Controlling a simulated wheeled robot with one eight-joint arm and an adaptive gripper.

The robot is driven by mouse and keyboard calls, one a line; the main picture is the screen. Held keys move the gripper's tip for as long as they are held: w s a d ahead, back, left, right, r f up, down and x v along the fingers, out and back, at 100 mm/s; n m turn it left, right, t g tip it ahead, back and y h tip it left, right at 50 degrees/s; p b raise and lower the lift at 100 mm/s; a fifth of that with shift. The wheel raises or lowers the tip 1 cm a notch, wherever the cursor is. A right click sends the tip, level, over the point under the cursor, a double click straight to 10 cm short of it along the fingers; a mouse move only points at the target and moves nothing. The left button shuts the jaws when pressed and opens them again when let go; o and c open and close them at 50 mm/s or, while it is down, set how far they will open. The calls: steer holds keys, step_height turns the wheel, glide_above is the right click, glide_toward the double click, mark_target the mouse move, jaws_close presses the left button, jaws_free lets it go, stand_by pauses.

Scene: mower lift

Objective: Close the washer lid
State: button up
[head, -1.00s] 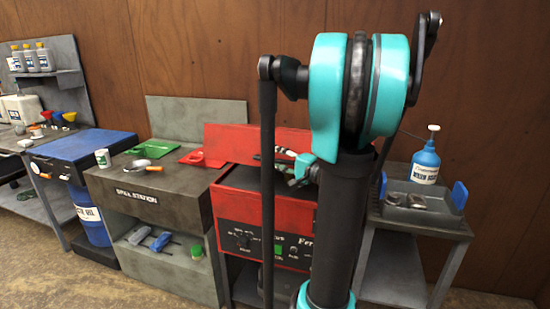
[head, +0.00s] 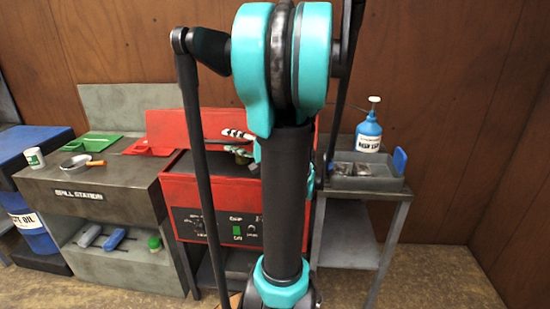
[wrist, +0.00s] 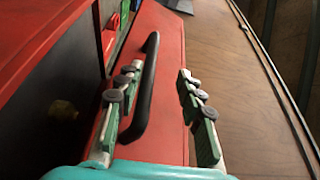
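The red washer (head: 212,215) stands in the middle of the head view with its front controls showing. Its red lid (head: 175,124) stands raised at the back, partly hidden by my arm. In the wrist view the lid's red face (wrist: 165,75) carries a long black handle (wrist: 148,85). My gripper (wrist: 160,70) is open, its two fingers on either side of the handle. The handle lies closer to the left finger; I cannot tell whether they touch. In the head view my gripper (head: 238,140) shows small in front of the lid, partly behind my arm.
The spill station (head: 90,185) with a green funnel tray and a pan stands left of the washer. A grey side table (head: 350,250) with a parts tray (head: 390,184) and blue bottle (head: 368,135) stands right. The wooden wall is close behind. Floor at right front is clear.

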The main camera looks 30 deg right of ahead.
steer(key=f+v, duration=0.1)
steer(key=v, duration=1.5)
steer(key=shift+f, duration=0.25)
stand_by(0.9)
stand_by(0.5)
